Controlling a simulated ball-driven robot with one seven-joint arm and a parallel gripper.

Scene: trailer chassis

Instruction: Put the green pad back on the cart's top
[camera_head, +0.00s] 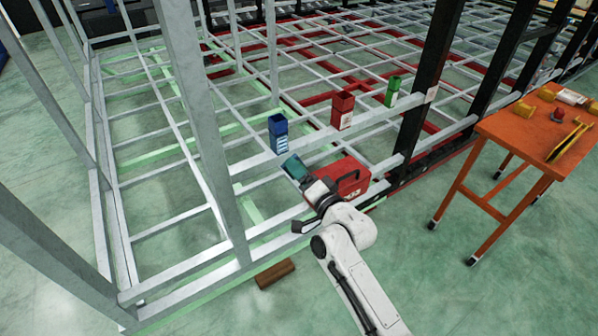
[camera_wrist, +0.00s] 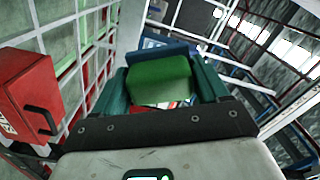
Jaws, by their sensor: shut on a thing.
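The green pad (camera_wrist: 160,80) sits between the two teal fingers of my gripper (camera_wrist: 163,82) in the wrist view, and the gripper is shut on it. In the head view my gripper (camera_head: 292,165) is over the metal frame, just below the blue box; the pad cannot be made out there. The orange cart (camera_head: 508,128) stands at the right on wheels, well away from my gripper. On its top lie yellow pieces (camera_head: 570,138), a small red item (camera_head: 558,115) and a whitish item (camera_head: 571,97).
A blue box (camera_head: 278,134), a red box (camera_head: 342,110) and a green box (camera_head: 392,92) stand along a frame rail. A red case (camera_head: 345,178) is right beside my gripper. A brown block (camera_head: 275,273) lies on the floor. Floor before the cart is clear.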

